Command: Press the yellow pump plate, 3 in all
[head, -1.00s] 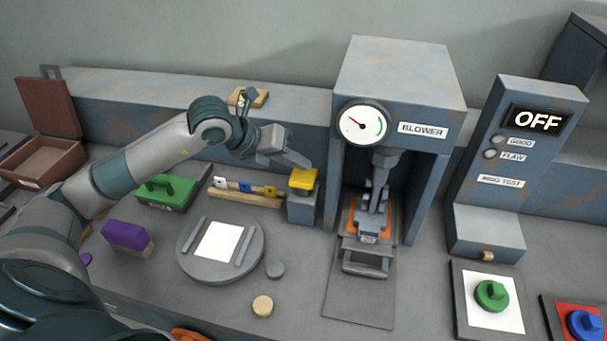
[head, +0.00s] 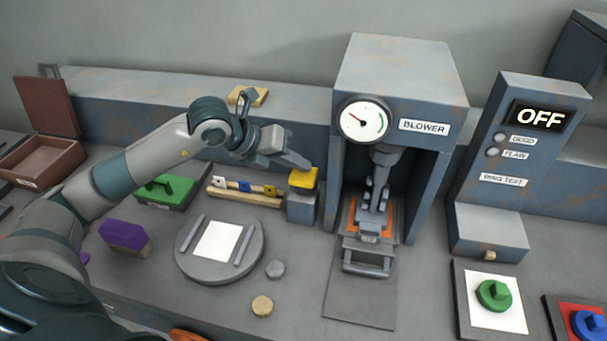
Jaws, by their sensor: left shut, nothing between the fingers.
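The yellow pump plate (head: 303,178) sits on top of a small grey-blue block (head: 302,205) just left of the blower. My left gripper (head: 304,165) reaches in from the left, its fingers shut and empty. Its tip overlaps the back edge of the plate; I cannot tell whether it touches or is just above. The blower (head: 400,75) carries a round gauge (head: 364,121) with its needle pointing to the upper left, away from the green arc. My right gripper is not in view.
A rail with several colored tabs (head: 247,199) and a green box (head: 160,190) lie left of the pump. A round turntable (head: 190,262) and purple-topped block (head: 124,236) are in front. At the right, the ring test cabinet (head: 515,150) reads OFF.

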